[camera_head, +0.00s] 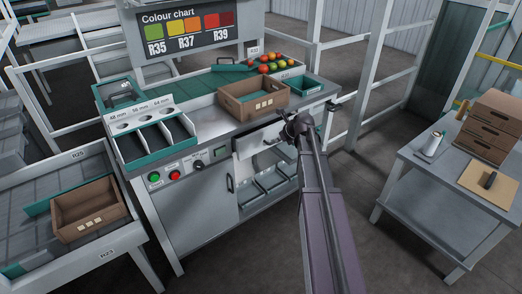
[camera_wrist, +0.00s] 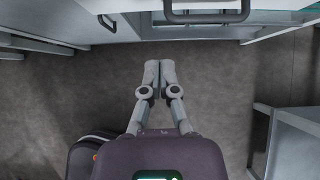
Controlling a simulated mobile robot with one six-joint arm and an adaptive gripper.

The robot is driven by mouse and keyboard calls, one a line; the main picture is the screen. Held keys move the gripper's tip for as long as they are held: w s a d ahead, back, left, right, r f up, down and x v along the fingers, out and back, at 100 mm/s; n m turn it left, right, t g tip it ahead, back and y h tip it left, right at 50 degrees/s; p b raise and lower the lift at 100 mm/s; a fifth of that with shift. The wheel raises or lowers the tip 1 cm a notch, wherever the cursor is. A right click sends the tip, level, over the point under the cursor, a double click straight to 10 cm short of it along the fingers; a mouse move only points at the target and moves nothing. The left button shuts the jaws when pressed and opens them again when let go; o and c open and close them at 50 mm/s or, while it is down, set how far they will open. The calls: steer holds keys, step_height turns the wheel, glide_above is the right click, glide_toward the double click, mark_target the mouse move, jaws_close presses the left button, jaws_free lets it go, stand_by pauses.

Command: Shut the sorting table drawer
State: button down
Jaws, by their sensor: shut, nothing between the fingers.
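The sorting table (camera_head: 215,128) stands in the middle of the head view. Its pale drawer (camera_head: 246,146) sits under the right part of the worktop, and its front appears to stand out from the table; how far is hard to tell. A dark bar handle is on that front, and in the wrist view the handle (camera_wrist: 207,17) shows at the top edge. My gripper (camera_head: 291,122) is in front of the drawer's right part and hides some of it. In the wrist view my gripper (camera_wrist: 159,66) is shut and empty, its fingertips apart from the handle over bare floor.
A brown crate (camera_head: 232,104) and several tomatoes (camera_head: 270,67) are on the worktop. A cupboard door (camera_head: 208,190) and an open shelf with grey bins (camera_head: 270,182) are below. A side table (camera_head: 408,158) with stacked brown boxes (camera_head: 489,122) stands right. Floor between is clear.

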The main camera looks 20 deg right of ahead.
steer(key=s+a, duration=0.1)
steer(key=s+a+t, duration=0.1)
steer(key=shift+s+a+f+b, duration=0.1)
steer(key=shift+s+a+b, duration=0.05)
steer(key=shift+s+b, duration=0.2)
steer(key=shift+f, duration=0.1)
steer(key=b, duration=0.7)
glide_toward(257, 146)
steer(key=x, duration=0.6)
steer(key=shift+s+f, duration=0.25)
steer(key=shift+w+a, duration=0.1)
steer(key=shift+w, duration=0.35)
